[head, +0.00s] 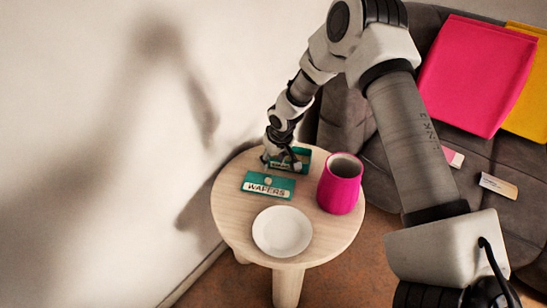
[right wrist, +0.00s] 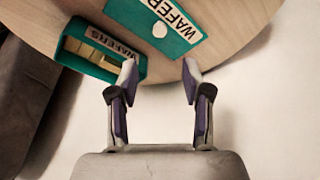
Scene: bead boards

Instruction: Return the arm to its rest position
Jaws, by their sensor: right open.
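My right gripper (head: 281,160) reaches down over the far edge of the round table, at the back green wafers box (head: 302,155), and partly covers it. In the right wrist view its two fingers (right wrist: 160,76) are apart with nothing between them. That view shows one green wafers box (right wrist: 98,50) with a yellowish part, beside and partly behind the left finger, and a flat green wafers box (right wrist: 155,22) beyond the fingertips. In the head view another green wafers box (head: 268,185) lies flat nearer the front. My left gripper does not show.
The round wooden table (head: 335,228) also bears a white plate (head: 282,232) and a magenta mug (head: 340,184) right of the boxes. A pale wall (head: 90,150) stands close on the left. A grey sofa (head: 400,165) with pink (head: 478,75) and yellow (head: 530,95) cushions is on the right.

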